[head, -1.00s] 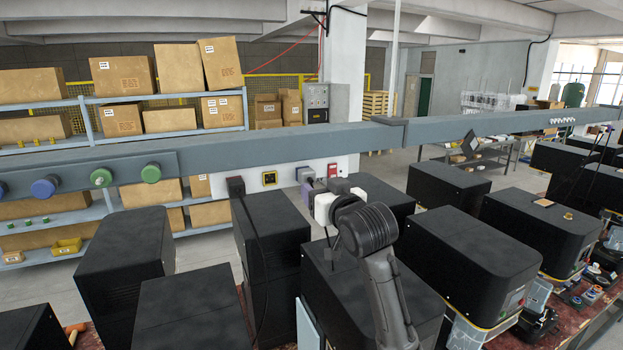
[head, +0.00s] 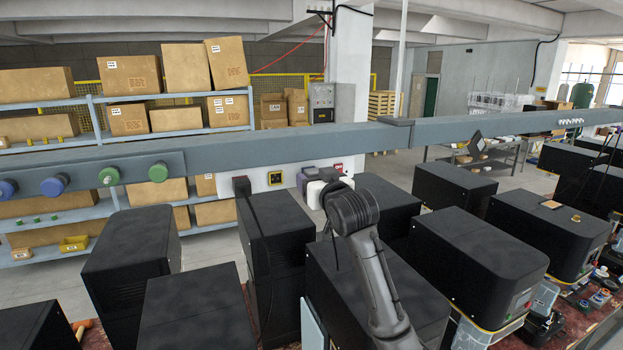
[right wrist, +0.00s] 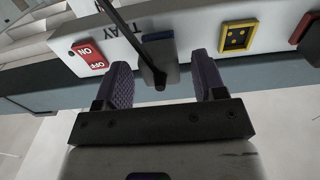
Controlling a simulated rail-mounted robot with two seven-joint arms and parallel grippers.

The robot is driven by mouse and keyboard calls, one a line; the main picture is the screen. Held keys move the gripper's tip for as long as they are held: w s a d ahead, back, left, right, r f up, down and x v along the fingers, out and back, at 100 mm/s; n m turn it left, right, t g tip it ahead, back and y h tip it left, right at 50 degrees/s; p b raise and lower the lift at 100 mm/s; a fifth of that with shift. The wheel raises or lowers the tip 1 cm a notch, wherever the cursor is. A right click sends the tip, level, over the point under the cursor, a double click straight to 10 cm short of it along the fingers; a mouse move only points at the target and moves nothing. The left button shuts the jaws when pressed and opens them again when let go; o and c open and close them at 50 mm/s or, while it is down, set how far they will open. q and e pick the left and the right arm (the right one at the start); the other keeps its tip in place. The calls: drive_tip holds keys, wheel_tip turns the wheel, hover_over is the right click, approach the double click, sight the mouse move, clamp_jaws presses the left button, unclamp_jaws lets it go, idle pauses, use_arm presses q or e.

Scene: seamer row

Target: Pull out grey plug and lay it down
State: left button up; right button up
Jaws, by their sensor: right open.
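The grey plug (right wrist: 160,62) sits in the white socket panel (right wrist: 195,28), with a dark cable running to it, in the right wrist view. A blue-edged socket shows behind it. My right gripper (right wrist: 165,82) is open, its two purple fingers on either side of the plug with a gap on both sides. In the head view my right gripper (head: 316,178) is up at the panel (head: 262,182), and its white body and dark wrist hide most of the plug. My left gripper is not in view.
A red on/off switch (right wrist: 88,55) is left of the plug in the wrist view; a yellow-framed socket (right wrist: 237,38) and a dark red plug (right wrist: 309,33) are right. Black machine housings (head: 270,255) crowd below the panel. A grey rail (head: 280,148) runs above it.

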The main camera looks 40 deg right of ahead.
drive_tip(key=shift+x, duration=1.2)
idle(0.3)
drive_tip(key=c, duration=0.4)
clamp_jaws()
drive_tip(key=shift+s, duration=0.1)
